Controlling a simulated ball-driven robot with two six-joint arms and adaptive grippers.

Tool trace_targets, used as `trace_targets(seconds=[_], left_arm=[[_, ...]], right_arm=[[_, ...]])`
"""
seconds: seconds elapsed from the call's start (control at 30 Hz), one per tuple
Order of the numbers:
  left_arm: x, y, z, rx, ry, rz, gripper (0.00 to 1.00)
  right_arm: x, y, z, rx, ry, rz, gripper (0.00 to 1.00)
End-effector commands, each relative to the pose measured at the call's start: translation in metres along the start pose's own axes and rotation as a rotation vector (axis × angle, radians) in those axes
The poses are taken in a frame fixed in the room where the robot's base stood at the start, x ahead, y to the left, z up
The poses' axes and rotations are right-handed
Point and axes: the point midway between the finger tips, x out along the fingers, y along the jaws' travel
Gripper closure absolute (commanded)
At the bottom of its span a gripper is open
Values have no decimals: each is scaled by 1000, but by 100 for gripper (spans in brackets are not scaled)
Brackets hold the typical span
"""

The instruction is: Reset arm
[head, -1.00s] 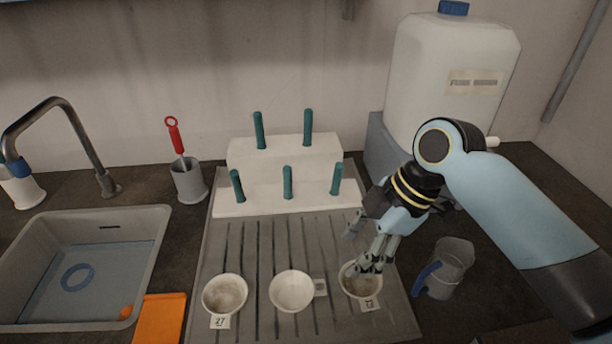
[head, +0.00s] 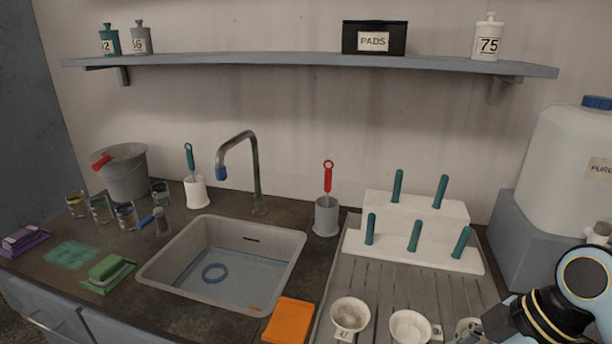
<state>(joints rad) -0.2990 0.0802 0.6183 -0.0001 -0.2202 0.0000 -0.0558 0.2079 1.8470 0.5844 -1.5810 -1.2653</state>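The left bowl (head: 350,312), with a tag, and the middle bowl (head: 409,327) stand on the ribbed drainboard (head: 385,283). My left gripper is not in view.
A sink (head: 165,272) with a tap (head: 256,175) is left of the drainboard, an orange cloth (head: 289,321) between them. A white peg rack (head: 415,210) stands behind the bowls. A large canister (head: 570,160) is at right. A shelf (head: 300,62) runs above.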

Motion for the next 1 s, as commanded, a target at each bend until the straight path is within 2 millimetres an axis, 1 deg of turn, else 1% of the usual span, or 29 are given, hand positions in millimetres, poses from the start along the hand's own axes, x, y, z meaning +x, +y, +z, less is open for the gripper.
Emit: trace_targets(seconds=[0.03, 0.1, 0.23, 0.37, 0.47, 0.57, 0.67, 0.77, 0.8, 0.87, 0.9, 0.97, 1.0], left_arm=[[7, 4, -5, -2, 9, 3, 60], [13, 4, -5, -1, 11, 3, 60], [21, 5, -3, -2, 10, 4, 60], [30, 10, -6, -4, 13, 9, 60], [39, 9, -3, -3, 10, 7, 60], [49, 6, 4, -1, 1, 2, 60], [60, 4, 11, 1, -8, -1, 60], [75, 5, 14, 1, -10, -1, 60], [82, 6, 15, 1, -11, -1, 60], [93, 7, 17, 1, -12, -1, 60], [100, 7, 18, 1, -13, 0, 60], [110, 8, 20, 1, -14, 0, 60], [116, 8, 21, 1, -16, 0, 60]], right_arm=[[9, -5, 4, 3, -1, -8, 46], [18, -11, 8, 8, 0, -18, 46], [35, -23, 16, 26, -3, -48, 46], [57, -38, 31, 54, -18, -88, 46], [80, -52, 46, 85, -35, -116, 46], [110, -68, 66, 141, -61, -141, 46], [144, -88, 91, 219, -97, -160, 46], [188, -116, 126, 330, -152, -172, 46], [208, -132, 142, 386, -181, -174, 46], [240, -159, 171, 481, -233, -168, 46], [261, -178, 190, 545, -269, -159, 46], [288, -211, 219, 640, -327, -139, 46], [305, -233, 238, 701, -365, -121, 46]])
